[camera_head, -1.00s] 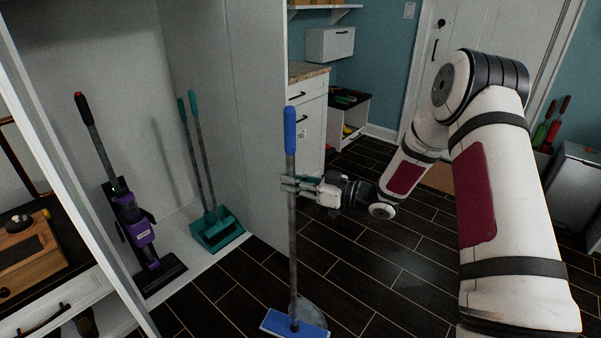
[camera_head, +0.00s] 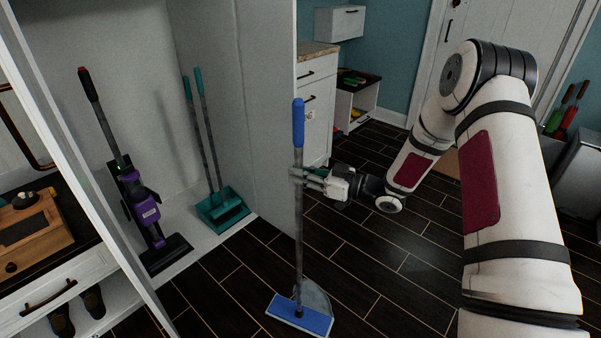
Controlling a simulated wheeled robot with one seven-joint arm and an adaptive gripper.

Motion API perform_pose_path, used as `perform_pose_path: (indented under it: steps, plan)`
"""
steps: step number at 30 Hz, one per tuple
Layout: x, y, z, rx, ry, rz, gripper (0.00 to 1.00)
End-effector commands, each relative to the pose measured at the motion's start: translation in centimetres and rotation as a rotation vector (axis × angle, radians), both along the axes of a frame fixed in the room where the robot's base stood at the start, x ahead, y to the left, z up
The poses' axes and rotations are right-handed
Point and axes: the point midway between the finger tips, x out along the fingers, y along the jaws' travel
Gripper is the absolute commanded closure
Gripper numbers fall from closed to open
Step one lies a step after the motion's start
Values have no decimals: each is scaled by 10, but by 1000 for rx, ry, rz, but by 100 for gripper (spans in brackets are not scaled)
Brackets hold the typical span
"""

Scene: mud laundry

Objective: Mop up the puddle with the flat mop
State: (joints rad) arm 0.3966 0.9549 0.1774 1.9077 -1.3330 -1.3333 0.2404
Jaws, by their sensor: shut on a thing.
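The flat mop (camera_head: 299,235) stands nearly upright, with a blue grip at its top, a grey pole and a flat blue head (camera_head: 298,314) low in the view. My gripper (camera_head: 299,177) is shut on the mop's pole, below the blue grip. A greyish, clear puddle (camera_head: 316,297) shows on the dark floor just behind and to the right of the mop head. The head covers part of it. I cannot tell whether the head rests on the floor.
In the open closet at left stand a purple vacuum (camera_head: 143,212) and a teal dustpan set (camera_head: 222,208). The closet's side panel (camera_head: 265,120) is close left of the mop. A white cabinet (camera_head: 316,115) stands behind. Dark floor (camera_head: 400,270) to the right is clear.

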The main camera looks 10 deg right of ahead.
Motion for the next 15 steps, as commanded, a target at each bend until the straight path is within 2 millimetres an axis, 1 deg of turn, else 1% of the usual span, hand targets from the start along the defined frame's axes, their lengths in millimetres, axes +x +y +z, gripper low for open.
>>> perform_pose_path:
  steps: [5, 15]
  plan:
    - [0, 0, 1, 1, -2, 0, 100]
    - [0, 0, -4, 2, -1, 0, 100]
